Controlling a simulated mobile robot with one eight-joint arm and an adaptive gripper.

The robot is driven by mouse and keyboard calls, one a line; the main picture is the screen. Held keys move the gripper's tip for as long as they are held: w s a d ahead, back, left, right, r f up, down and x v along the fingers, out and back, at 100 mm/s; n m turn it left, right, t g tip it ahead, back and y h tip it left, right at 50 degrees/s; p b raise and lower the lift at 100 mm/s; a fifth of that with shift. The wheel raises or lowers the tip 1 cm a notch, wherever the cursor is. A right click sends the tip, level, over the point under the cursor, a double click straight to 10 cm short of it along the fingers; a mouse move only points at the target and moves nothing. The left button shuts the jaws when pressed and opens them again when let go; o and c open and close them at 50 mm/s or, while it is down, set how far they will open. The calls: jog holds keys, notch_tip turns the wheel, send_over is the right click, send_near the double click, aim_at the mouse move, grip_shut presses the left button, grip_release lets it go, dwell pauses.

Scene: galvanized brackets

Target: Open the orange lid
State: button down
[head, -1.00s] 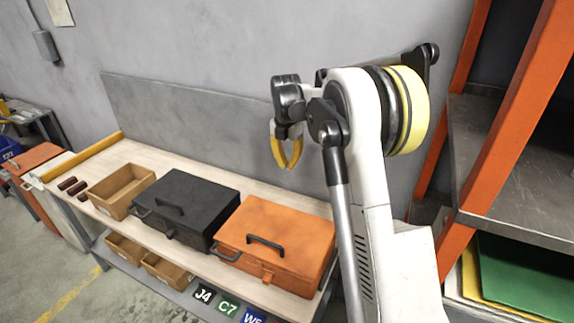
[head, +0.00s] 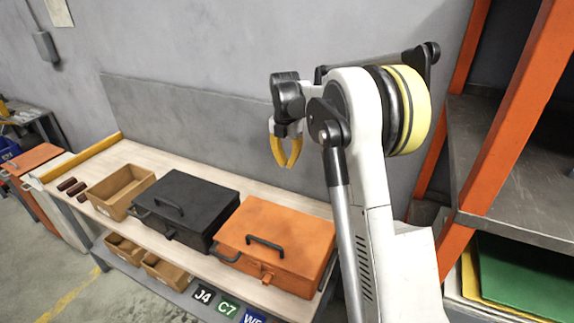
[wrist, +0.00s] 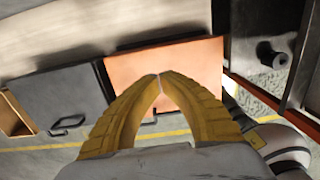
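The orange lid (head: 290,222) tops an orange case on the right end of the workbench, and it lies closed. A black handle (head: 266,243) sits on the lid and a latch shows on the case front. My gripper (head: 286,166) is raised in the air above and behind the case, with yellow fingers pointing down, apart from the lid. In the wrist view, the fingertips (wrist: 159,76) meet with nothing between them. The orange lid (wrist: 190,62) lies beyond them there, partly hidden by the fingers; its handle is not visible in that view.
A black case (head: 187,198) stands directly left of the orange one. Left of that are an open cardboard bin (head: 121,190) and dark red cylinders (head: 72,188). An orange-framed shelf (head: 490,150) rises on the right. A grey wall stands behind the bench.

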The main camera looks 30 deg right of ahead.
notch_tip(320, 180, up, 11)
jog(key=s+a+r+m+t+b, duration=0.15)
jog(key=s+a+m+b, duration=0.25)
jog(key=s+a+m, duration=0.4)
jog(key=s+a+f+m+t+b, duration=0.35)
jog(key=s+f+m, duration=0.5)
jog(key=s, duration=0.35)
jog(key=s+a+f+m+t+b, duration=0.2)
jog(key=s+a+f+m, duration=0.3)
jog(key=s+f+m, duration=0.55)
jog(key=n+g+h, duration=0.2)
jog(key=n+g, duration=0.3)
jog(key=n, duration=2.2)
send_over(260, 252)
jog(key=s+a, duration=0.2)
jog(key=a, duration=0.1)
notch_tip(260, 252, down, 4)
jog(key=b+x, duration=0.2)
jog(key=x, duration=0.2)
jog(key=b+x, duration=0.2)
jog(key=x, duration=0.3)
jog(key=shift+s+d, duration=0.2)
jog(key=shift+s, duration=0.05)
jog(key=shift+r, duration=0.15)
